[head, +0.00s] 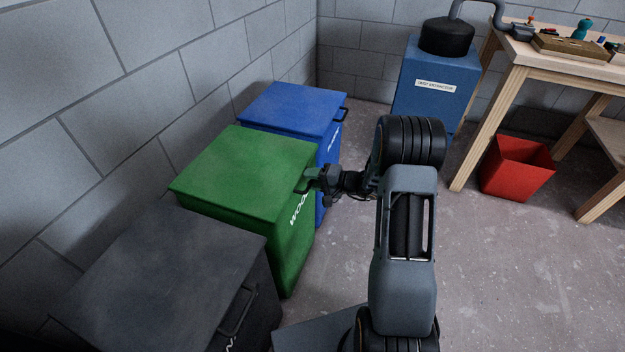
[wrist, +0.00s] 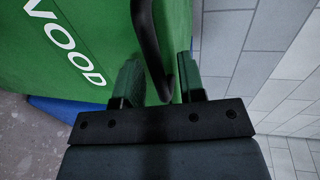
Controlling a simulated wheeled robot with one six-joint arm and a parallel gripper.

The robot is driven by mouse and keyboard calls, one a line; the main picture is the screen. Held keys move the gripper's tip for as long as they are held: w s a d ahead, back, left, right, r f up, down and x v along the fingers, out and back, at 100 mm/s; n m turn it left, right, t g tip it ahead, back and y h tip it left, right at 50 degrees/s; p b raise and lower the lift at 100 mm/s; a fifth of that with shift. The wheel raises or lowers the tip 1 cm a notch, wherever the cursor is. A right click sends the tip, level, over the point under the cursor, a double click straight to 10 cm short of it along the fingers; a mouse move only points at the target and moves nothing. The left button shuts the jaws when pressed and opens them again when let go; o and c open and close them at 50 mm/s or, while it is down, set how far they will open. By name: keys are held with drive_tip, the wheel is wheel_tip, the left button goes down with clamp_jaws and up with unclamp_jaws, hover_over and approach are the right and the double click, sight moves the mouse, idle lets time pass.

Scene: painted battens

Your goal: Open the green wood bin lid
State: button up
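The green wood bin (head: 285,250) stands against the left wall with white "WOOD" lettering on its front. Its flat green lid (head: 240,172) is down and closed. My gripper (head: 311,183) is at the lid's front edge, at the handle. In the wrist view my gripper (wrist: 160,72) has its two fingers spread apart. The dark bar handle (wrist: 148,40) runs between them, with a gap to the right finger. The handle is mostly hidden behind my gripper in the head view.
A blue bin (head: 295,108) stands just behind the green one and a dark grey bin (head: 165,275) just in front. A blue dust extractor (head: 430,90), a wooden workbench (head: 565,62) and a red bucket (head: 517,170) are at the right. The floor at lower right is clear.

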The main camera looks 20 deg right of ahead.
clamp_jaws()
idle(0.4)
